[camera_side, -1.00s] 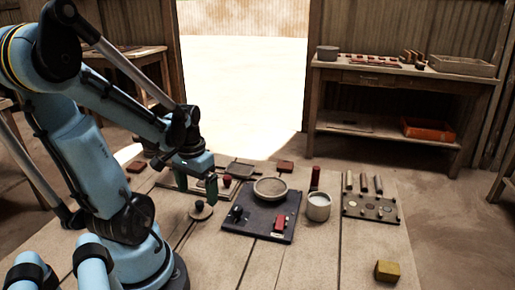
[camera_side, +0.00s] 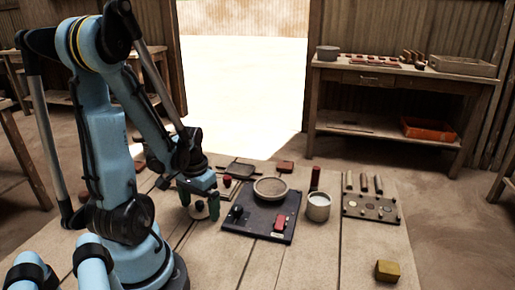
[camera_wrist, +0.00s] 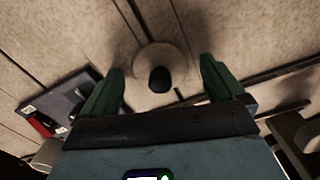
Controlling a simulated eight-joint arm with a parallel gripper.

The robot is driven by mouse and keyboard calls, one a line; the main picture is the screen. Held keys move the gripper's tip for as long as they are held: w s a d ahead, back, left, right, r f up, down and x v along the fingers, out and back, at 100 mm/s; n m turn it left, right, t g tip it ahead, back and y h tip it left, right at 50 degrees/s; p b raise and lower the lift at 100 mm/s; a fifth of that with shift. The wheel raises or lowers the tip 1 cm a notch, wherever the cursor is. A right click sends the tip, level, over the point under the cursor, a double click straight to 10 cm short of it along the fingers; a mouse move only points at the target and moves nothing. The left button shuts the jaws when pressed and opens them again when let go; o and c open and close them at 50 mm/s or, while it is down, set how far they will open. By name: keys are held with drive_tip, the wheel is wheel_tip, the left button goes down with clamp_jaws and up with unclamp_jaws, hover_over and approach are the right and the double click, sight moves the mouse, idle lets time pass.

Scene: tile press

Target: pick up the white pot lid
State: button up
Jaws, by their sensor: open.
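The white pot lid (camera_side: 199,213) lies on the table, a pale round disc with a dark knob on top. In the wrist view the lid (camera_wrist: 175,57) sits ahead of and between my fingers, its dark knob a little left of centre. My gripper (camera_side: 201,207) is open over the lid in the side view, with a green finger on either side of it. In the wrist view both green fingers of my gripper (camera_wrist: 162,78) are wide apart and empty. Part of the lid is hidden by the fingers in the side view.
A dark plate (camera_side: 262,221) with a round dish (camera_side: 271,188) and a red block (camera_side: 280,223) is right of the lid. A white pot (camera_side: 318,206) stands beyond it. A yellow block (camera_side: 387,270) sits at the front right. The table between is clear.

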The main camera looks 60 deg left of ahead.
drive_tip(key=c, duration=1.1)
drive_tip(key=shift+r, duration=0.25)
